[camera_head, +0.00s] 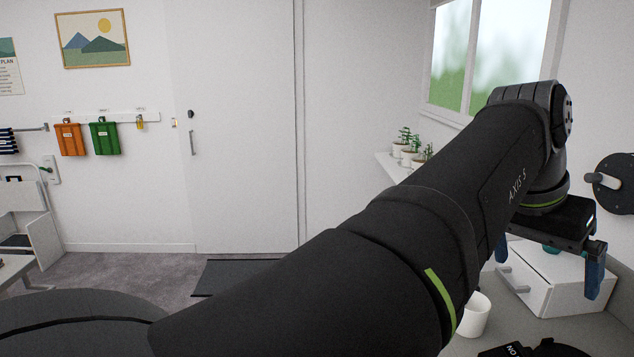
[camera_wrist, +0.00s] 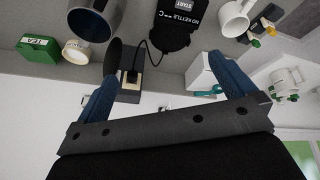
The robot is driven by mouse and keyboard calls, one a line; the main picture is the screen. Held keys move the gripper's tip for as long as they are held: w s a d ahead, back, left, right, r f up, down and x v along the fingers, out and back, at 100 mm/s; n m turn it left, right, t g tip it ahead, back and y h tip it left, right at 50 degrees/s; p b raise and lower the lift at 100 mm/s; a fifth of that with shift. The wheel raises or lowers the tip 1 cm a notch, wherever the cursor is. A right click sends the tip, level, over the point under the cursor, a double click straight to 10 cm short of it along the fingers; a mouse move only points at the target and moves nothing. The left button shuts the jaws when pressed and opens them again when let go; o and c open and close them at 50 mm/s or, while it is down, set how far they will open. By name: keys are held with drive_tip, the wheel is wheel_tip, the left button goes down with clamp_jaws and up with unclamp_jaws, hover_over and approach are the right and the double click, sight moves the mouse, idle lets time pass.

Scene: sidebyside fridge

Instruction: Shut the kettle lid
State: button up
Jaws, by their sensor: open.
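A steel, round, open-topped vessel that looks like the kettle (camera_wrist: 97,18) is at the top left of the wrist view, cut off by the frame edge. A dark rounded piece (camera_wrist: 113,58) shows close to it; I cannot tell whether this is its raised lid. The black kettle base (camera_wrist: 178,24), with a "NO KETTLE" display and a START label, is apart from the kettle; part of it shows at the bottom of the head view (camera_head: 517,350). My gripper (camera_head: 548,268) is open and empty, its blue fingers also in the wrist view (camera_wrist: 163,70). It touches neither kettle nor base.
A white mug (camera_head: 474,315) and a white drawer box (camera_head: 560,282) stand on the counter. In the wrist view, a green TEA box (camera_wrist: 38,49) and a round pale container (camera_wrist: 76,51) are near the kettle. A cord runs from the base to a dark box.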

drive_tip(key=shift+a+f, duration=0.3)
drive_tip(key=c, duration=0.7)
drive_tip(key=shift+d+r, duration=0.15)
drive_tip(key=shift+d, duration=0.05)
drive_tip(key=c, duration=0.4)
drive_tip(key=d+r+m, duration=0.1)
drive_tip(key=d, duration=0.2)
drive_tip(key=d+r+m+g, duration=0.1)
drive_tip(key=d+r+m, duration=0.1)
drive_tip(key=d, duration=0.1)
drive_tip(key=d+r+m+g, duration=0.1)
drive_tip(key=d+r, duration=0.1)
drive_tip(key=d, duration=0.1)
drive_tip(key=shift+s+r+m, duration=0.1)
drive_tip(key=shift+s+m, duration=0.2)
drive_tip(key=shift+m, duration=0.1)
drive_tip(key=c, duration=0.3)
drive_tip(key=s+d+r+m+g+y, duration=0.1)
drive_tip(key=s+d+r+m+g, duration=0.15)
drive_tip(key=d+m, duration=0.4)
drive_tip(key=shift+n+y, duration=0.3)
drive_tip(key=shift+n, duration=0.05)
drive_tip(key=x, duration=0.5)
drive_tip(key=d+x, duration=0.1)
drive_tip(key=x, duration=1.1)
drive_tip(key=shift+s+d+r, duration=0.2)
